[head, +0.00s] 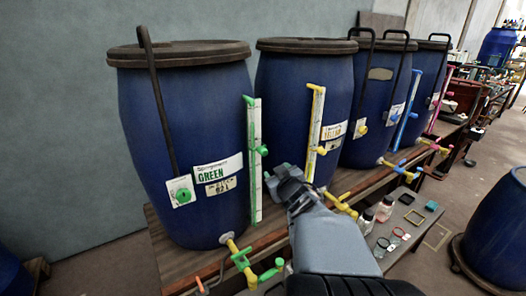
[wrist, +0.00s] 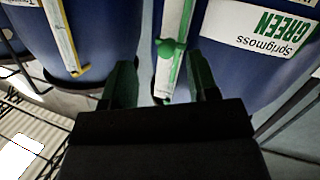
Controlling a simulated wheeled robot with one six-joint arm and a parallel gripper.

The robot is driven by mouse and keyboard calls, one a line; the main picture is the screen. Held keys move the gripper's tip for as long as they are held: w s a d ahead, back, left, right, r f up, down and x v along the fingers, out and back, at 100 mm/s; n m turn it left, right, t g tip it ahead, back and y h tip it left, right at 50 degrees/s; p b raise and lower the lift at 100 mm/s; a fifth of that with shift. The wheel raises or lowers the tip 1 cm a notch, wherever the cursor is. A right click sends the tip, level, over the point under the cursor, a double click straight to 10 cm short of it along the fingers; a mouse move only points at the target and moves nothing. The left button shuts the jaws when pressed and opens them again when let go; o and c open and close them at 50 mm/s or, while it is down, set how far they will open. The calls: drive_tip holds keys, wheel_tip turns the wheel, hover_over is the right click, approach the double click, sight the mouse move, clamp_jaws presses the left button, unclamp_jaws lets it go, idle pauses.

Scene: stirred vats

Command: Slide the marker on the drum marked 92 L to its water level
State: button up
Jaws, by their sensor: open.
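The green-labelled drum (head: 150,110), marked Sprigmoss GREEN, stands nearest on the left; the smaller label (head: 220,187) under its name is hard to read. Its upright gauge strip (head: 254,190) carries a green marker (head: 262,151) about midway up. The marker also shows in the wrist view (wrist: 172,48), beyond my fingertips on the pale strip (wrist: 172,20). My gripper (head: 285,178) is open and empty, right of the strip and a little below the marker in the head view. In the wrist view my fingers (wrist: 164,80) lie apart on either side of the strip's line. I cannot make out the water level.
A yellow-gauged drum (head: 285,90) stands close to the right, its gauge (head: 315,130) near my arm. More drums (head: 380,90) follow along the wooden bench (head: 165,262). Taps (head: 240,258) stick out below. Small bottles (head: 384,208) and trays lie beyond my arm.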

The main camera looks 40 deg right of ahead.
sight(266, 153)
drive_tip(key=w+n+t+y, duration=0.1)
drive_tip(key=w, duration=0.2)
drive_tip(key=w+d+r+n+t+y+p, duration=0.1)
drive_tip(key=w+y, duration=0.1)
drive_tip(key=w, duration=0.1)
drive_tip(key=w+d+n+t+y+p, duration=0.1)
drive_tip(key=w, duration=0.3)
drive_tip(key=shift+d+r, duration=0.2)
drive_tip(key=shift+r, duration=0.1)
drive_tip(key=shift+c, duration=0.5)
drive_tip(key=shift+y, duration=0.3)
clamp_jaws()
